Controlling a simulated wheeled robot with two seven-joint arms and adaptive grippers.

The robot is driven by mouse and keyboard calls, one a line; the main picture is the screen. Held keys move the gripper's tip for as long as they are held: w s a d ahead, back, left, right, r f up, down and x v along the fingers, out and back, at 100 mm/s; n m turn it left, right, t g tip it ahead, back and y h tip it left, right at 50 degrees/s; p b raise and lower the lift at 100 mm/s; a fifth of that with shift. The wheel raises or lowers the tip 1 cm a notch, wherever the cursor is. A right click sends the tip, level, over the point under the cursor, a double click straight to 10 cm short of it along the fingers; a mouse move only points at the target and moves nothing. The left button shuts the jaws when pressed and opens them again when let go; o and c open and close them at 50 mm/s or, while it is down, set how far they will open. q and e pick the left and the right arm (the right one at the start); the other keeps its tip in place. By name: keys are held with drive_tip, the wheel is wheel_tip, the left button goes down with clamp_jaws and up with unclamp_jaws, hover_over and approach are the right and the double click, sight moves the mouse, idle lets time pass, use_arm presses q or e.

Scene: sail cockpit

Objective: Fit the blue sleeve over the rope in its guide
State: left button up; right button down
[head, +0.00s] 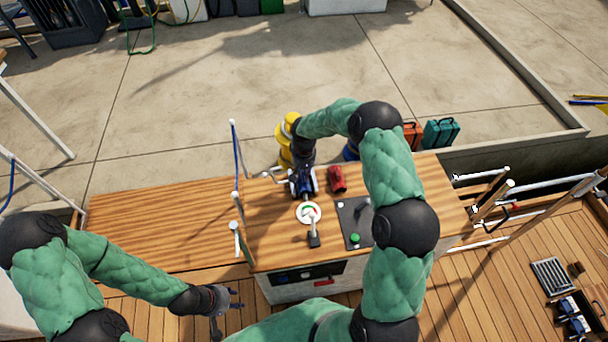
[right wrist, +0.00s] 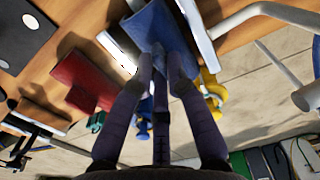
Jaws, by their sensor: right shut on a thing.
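My right gripper (head: 302,181) is over the wooden top of the cockpit console. In the right wrist view its fingers (right wrist: 160,62) close together on a blue block-like piece (right wrist: 157,24), which looks like the blue sleeve. The piece lies at or just above the wood, beside a white metal strip (right wrist: 116,52). I cannot make out the rope or its guide clearly; the fingers and the blue piece hide part of that spot. My left gripper (head: 226,301) is empty, fingers apart, low in front of the console's left part.
A red block (head: 337,179) lies just right of my right gripper. A round white dial (head: 308,213), a lever (head: 314,238) and a dark panel (head: 354,220) are nearer. White rail posts (head: 237,190) stand left. The wooden top farther left (head: 150,228) is clear.

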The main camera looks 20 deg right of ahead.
drive_tip(key=c, duration=1.7)
unclamp_jaws()
drive_tip(key=shift+f, duration=0.15)
drive_tip(key=o, duration=0.5)
wheel_tip(320, 180, up, 12)
drive_tip(key=p, duration=0.4)
drive_tip(key=shift+r, duration=0.25)
